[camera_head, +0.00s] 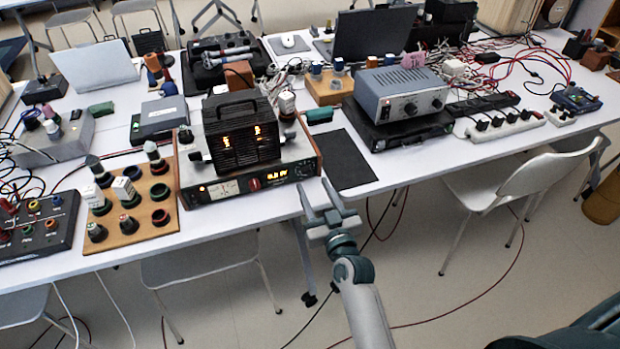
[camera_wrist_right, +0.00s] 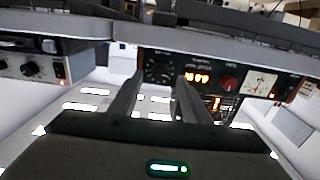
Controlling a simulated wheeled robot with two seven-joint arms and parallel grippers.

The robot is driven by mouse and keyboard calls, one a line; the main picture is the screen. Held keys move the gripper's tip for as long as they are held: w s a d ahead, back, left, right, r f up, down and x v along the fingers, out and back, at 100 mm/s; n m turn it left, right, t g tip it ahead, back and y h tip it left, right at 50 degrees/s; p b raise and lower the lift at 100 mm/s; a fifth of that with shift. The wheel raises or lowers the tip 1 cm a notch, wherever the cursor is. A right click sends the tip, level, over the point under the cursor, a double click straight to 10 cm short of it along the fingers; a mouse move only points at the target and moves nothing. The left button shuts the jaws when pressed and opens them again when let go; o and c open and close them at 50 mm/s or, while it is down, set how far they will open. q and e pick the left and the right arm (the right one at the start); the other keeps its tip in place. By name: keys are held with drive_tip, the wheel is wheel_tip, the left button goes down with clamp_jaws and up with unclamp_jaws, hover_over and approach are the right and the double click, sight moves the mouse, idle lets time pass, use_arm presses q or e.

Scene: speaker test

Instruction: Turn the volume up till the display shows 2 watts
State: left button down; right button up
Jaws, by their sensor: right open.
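The amplifier (camera_head: 193,193) with wooden end panels stands at the front edge of the table, a black slotted unit on top. Its front has a lit orange display (camera_head: 270,176), too small to read surely, a red knob (camera_head: 254,184) and a black dial (camera_head: 303,171) at the right end. My left gripper is out of view.
A wooden board with several cups (camera_head: 162,229) stands left of the amplifier. A black mat (camera_head: 345,160) lies to its right, then a grey power supply (camera_head: 402,92). A white chair (camera_head: 530,175) stands at the right. The floor before the table is mostly open.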

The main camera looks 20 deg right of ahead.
sight(308, 175)
drive_tip(key=shift+w, duration=1.95)
drive_tip(key=c, duration=1)
